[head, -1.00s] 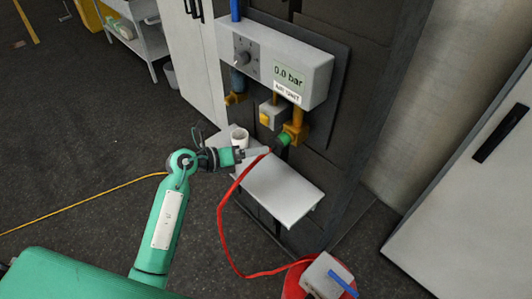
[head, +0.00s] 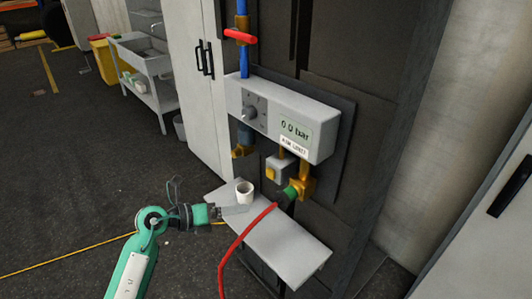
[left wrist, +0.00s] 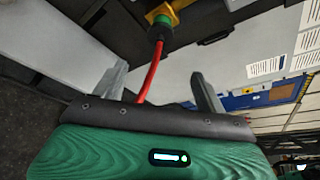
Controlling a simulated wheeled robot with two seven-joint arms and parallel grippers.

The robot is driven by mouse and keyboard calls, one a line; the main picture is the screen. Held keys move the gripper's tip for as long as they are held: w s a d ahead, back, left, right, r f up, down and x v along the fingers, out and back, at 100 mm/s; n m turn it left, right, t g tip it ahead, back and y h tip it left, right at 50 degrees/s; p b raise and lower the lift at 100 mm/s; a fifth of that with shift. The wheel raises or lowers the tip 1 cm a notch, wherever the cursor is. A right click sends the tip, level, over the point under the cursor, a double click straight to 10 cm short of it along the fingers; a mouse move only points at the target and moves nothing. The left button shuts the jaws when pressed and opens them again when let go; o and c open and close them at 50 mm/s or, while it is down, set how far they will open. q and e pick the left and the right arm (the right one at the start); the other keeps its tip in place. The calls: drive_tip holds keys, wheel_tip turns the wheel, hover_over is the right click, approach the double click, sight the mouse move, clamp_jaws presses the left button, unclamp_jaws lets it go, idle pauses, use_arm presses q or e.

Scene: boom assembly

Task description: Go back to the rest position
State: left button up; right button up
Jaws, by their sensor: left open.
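My left gripper (head: 234,210) is open and empty, just in front of the white cup on the shelf in the head view. In the left wrist view its two fingers (left wrist: 160,88) stand apart, with the red hose (left wrist: 152,72) visible beyond and between them. The red hose (head: 241,240) runs from the green coupling (head: 290,192) on the brass fitting down past the shelf. The coupling also shows in the left wrist view (left wrist: 161,24). My right gripper is not in view.
The air unit (head: 285,118) reads 0.0 bar on the dark panel. A white cup (head: 244,192) stands on the grey shelf (head: 285,250). A blue pipe with a red valve handle (head: 240,36) rises above. A sink cart (head: 148,75) stands at the back left. Open floor (head: 75,170) lies left.

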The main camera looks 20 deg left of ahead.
use_arm(q)
wheel_tip(320, 180, down, 16)
drive_tip(key=w+n+t, duration=0.3)
drive_tip(key=n+t, duration=0.1)
drive_tip(key=n, duration=0.8)
drive_tip(key=s+a+f+n+y, duration=0.1)
drive_tip(key=s+f+n+y, duration=0.2)
drive_tip(key=f, duration=0.5)
drive_tip(key=s+a+f+n+y, duration=0.2)
drive_tip(key=f+n, duration=0.3)
drive_tip(key=f, duration=0.3)
drive_tip(key=s+a+f+n+y, duration=0.1)
drive_tip(key=s+f+n+y, duration=0.2)
drive_tip(key=f, duration=0.5)
drive_tip(key=s+a+f+n+g+y, duration=0.25)
drive_tip(key=s+f+n+g, duration=0.4)
drive_tip(key=s+f, duration=1.1)
drive_tip(key=s+d+f+n+g, duration=0.1)
drive_tip(key=s+f+n+g, duration=0.1)
drive_tip(key=s, duration=0.9)
drive_tip(key=s+d+f+n+g, duration=0.1)
drive_tip(key=s+f+n+g, duration=0.1)
drive_tip(key=s+f+g, duration=0.2)
drive_tip(key=s+f+y, duration=0.1)
drive_tip(key=s+f, duration=0.2)
drive_tip(key=s, duration=0.5)
drive_tip(key=shift+s+d+n, duration=0.15)
drive_tip(key=shift+s+n, duration=0.1)
drive_tip(key=shift+n, duration=0.1)
drive_tip(key=shift+c, duration=0.3)
